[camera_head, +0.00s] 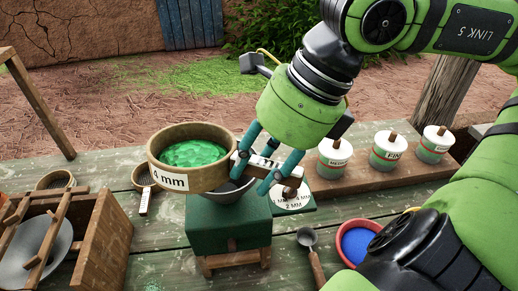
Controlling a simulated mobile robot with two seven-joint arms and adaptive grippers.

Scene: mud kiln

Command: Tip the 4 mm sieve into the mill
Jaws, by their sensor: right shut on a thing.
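The 4 mm sieve (168,178) is a round tan-rimmed pan with a white "4 mm" label and bright green grains inside. It is level, held in the air just above and to the left of the mill's bowl. My right gripper (258,172) is shut on the sieve's short handle at its right side. My left gripper is not in view.
Lidded jars (388,151) stand on a wooden block at the right. A tub of blue material (357,244) and a ladle (308,240) lie in front right. A labelled plate (292,199) with a knob sits beside the mill. A wooden box (105,245) fills the front left; small sieves lie behind it.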

